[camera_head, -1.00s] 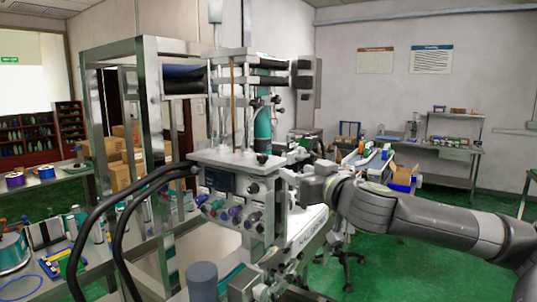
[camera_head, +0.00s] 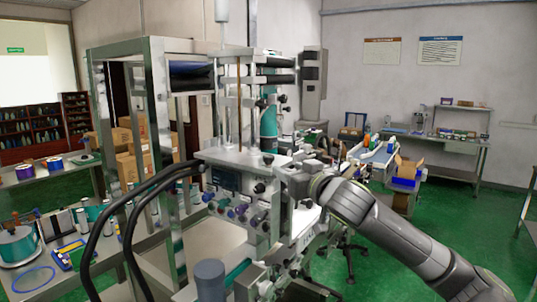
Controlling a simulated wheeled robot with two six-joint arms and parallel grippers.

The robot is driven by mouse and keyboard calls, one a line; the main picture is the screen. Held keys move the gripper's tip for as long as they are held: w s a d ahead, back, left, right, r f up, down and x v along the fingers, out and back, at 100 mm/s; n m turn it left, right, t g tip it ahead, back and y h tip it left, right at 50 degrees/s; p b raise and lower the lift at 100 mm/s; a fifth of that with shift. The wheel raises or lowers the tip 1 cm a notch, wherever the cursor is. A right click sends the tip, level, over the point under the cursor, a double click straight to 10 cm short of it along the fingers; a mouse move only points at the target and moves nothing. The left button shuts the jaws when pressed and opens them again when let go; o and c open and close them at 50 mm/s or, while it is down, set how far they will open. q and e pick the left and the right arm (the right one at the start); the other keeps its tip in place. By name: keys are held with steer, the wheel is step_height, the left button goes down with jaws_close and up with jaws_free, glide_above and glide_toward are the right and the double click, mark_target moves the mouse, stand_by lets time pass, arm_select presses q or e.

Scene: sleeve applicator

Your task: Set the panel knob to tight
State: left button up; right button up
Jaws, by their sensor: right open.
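The control panel (camera_head: 226,181) is on the front of the grey sleeve machine, below its top plate. It carries a dark display, a row of coloured knobs (camera_head: 240,209) in purple, blue and teal, and black knobs (camera_head: 259,188) near its right edge. I cannot read the labels or tell which setting a knob points to. My right gripper (camera_head: 280,178) is open at the panel's right side, close to the upper black knob. Its fingers are small and partly merge with the machine, so contact cannot be told. My left gripper is not in view.
Two thick black hoses (camera_head: 128,205) curve out from the panel's left side. A metal frame (camera_head: 102,130) stands at the left, beside a bench with spools. A blue-and-cardboard box (camera_head: 407,172) stands behind my right arm. Green floor (camera_head: 440,215) is open at the right.

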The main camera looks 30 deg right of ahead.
mark_target(271, 158)
steer(key=w+p, duration=0.1)
steer(key=w, duration=0.2)
steer(key=w+p, duration=0.2)
steer(key=w, duration=0.2)
steer(key=w+d+p, duration=0.1)
steer(key=w, duration=0.2)
steer(key=shift+w+r+p, duration=0.1)
steer(key=shift+w+p, duration=0.1)
steer(key=shift+p, duration=0.2)
steer(key=shift+w, duration=0.7)
steer(key=c, duration=0.9)
steer(key=shift+c, duration=0.2)
